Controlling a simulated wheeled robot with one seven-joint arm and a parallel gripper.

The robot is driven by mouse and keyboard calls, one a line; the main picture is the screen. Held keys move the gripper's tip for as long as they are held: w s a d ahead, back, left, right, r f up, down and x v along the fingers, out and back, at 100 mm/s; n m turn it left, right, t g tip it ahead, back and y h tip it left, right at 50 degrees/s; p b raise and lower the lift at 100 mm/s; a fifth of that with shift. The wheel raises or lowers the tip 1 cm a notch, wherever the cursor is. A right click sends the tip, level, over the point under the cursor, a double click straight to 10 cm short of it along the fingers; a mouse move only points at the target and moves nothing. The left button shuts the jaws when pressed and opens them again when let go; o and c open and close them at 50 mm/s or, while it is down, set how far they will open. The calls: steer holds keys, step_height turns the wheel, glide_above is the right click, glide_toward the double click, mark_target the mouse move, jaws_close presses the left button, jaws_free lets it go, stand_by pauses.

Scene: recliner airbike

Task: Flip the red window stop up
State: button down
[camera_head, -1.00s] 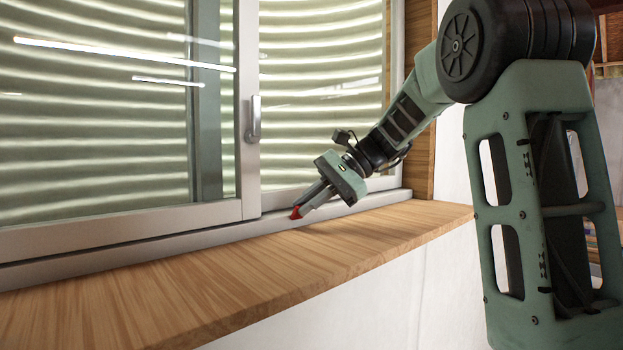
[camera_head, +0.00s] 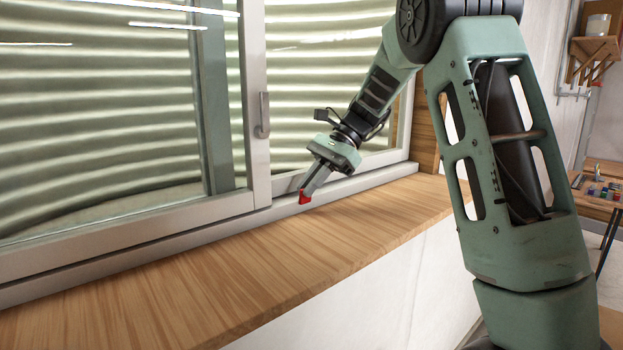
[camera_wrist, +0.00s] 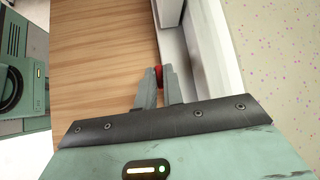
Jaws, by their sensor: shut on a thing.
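The red window stop (camera_head: 304,197) sits at the lower track of the window frame, just above the wooden sill. It also shows in the wrist view (camera_wrist: 159,75), where only a small red part is visible between the fingertips. My gripper (camera_head: 308,189) reaches down to it from the upper right, and its fingers are shut on the stop. In the wrist view my gripper (camera_wrist: 160,79) points along the window track, with one finger on each side of the red piece. Most of the stop is hidden by the fingers in that view.
The window (camera_head: 110,110) has a grey sliding frame with a handle (camera_head: 263,115) left of my arm. The wooden sill (camera_head: 220,270) is clear. A wooden side panel (camera_head: 432,135) stands at the sill's right end. A bench with small items (camera_head: 603,195) is at far right.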

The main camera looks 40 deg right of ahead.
steer(key=c, duration=1.5)
jaws_free()
steer(key=shift+d, duration=0.1)
steer(key=b+v, duration=0.3)
steer(key=v, duration=1.4)
steer(key=shift+r, duration=0.25)
